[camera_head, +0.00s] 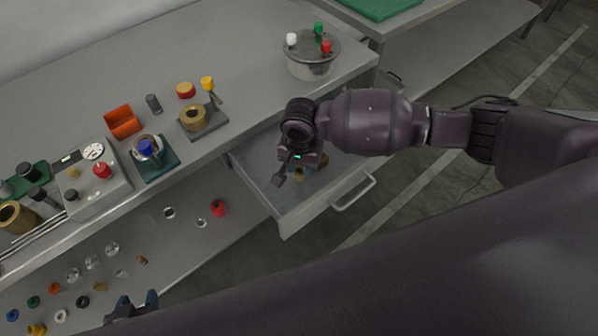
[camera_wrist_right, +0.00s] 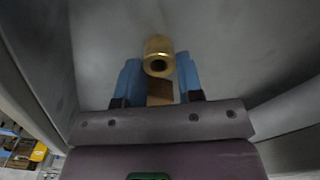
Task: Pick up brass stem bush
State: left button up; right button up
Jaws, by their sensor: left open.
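The brass stem bush (camera_wrist_right: 159,56) shows in the right wrist view as a short gold cylinder with a hole in its near end. My right gripper (camera_wrist_right: 160,72) has its blue fingers on either side of it. The gaps beside the bush are very narrow, so I cannot tell whether the fingers touch it. In the head view my right gripper (camera_head: 300,168) reaches down into the open drawer, and its wrist hides most of what lies below. My left gripper (camera_head: 136,304) is open at the bottom edge, partly hidden by my own arm.
The drawer (camera_head: 283,222) stands pulled out, with walls around my right gripper. The bench top (camera_head: 245,60) above holds a lidded tank (camera_head: 311,66), a brass-coloured ring on a stand (camera_head: 194,118) and an orange bin (camera_head: 123,121). Several small parts lie on the lower shelf (camera_head: 170,262).

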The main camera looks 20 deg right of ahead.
jog(key=shift+f, duration=0.7)
jog(key=shift+r, duration=0.1)
jog(key=c, duration=0.6)
jog(key=shift+o, duration=0.2)
